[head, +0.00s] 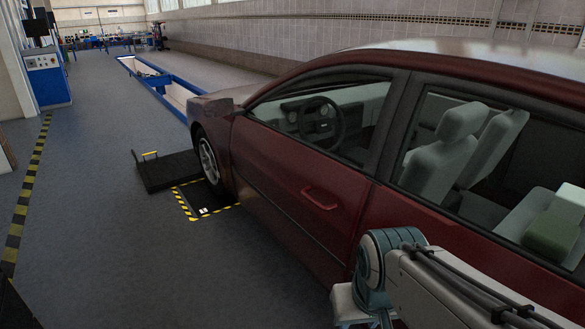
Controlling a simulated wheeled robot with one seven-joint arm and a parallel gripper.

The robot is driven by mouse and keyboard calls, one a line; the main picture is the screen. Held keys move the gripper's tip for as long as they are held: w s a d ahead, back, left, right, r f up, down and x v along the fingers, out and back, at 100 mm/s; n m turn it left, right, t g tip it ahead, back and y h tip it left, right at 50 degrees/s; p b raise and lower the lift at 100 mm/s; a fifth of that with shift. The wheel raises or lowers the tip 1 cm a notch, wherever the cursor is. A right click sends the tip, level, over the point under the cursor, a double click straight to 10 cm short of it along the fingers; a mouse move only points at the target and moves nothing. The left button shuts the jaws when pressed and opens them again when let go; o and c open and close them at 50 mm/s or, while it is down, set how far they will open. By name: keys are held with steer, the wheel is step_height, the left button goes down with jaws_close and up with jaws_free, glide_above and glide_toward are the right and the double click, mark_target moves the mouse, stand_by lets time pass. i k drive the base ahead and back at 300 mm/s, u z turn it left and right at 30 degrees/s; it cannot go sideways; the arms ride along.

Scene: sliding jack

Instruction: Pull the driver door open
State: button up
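The driver door (275,170) is the front door on the near side of a dark red car. It looks shut, flush with the body around it. Its red handle (320,198) sits toward the door's rear edge, below the window. Through the glass a steering wheel (320,120) shows. My arm reaches in from the lower right, in front of the rear door, with its joint below and right of the handle. My gripper is not visible; the arm's far end is cut off by the bottom edge. Nothing touches the handle.
A dark ramp (167,171) lies by the front wheel (208,160), next to a yellow-black marked floor plate (205,203). The floor (150,265) left of the car is clear. A blue-white cabinet (46,78) stands far left.

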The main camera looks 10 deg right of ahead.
mark_target(313, 200)
steer(key=u, duration=0.2)
steer(key=i, duration=1.1)
steer(key=z, duration=0.4)
